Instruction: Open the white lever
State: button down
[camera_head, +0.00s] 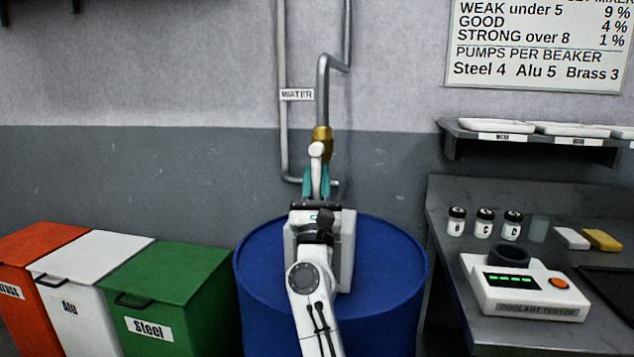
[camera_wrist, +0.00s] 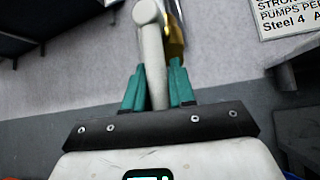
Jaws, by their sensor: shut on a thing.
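The white lever (camera_head: 316,152) sits on a brass valve (camera_head: 322,134) at the lower end of a grey pipe above a blue drum. My gripper (camera_head: 316,182) points up at the lever, and its teal fingers stand on either side of it. In the wrist view, the white lever (camera_wrist: 153,55) runs down from its rounded top between the fingers of my gripper (camera_wrist: 157,88), which is shut on it. The brass valve (camera_wrist: 174,38) shows just right of the lever. The lever's lower end is hidden by the gripper body.
The blue drum (camera_head: 393,265) stands under the pipe, behind my arm. Red, white and green bins (camera_head: 178,270) are at left. On the right, a bench holds a coolant tester (camera_head: 523,288), small jars and a yellow block (camera_head: 602,239). A shelf (camera_head: 520,139) with trays hangs above.

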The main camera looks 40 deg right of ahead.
jog(key=c, duration=1)
grip_release()
jog(key=shift+a, duration=0.1)
jog(key=shift+c, duration=0.2)
jog(key=b+v, duration=0.1)
jog(key=v, duration=0.9)
jog(key=shift+s+f+b, duration=0.15)
jog(key=shift+f+b, duration=0.2)
jog(key=shift+b, duration=0.05)
jog(key=shift+a, duration=0.1)
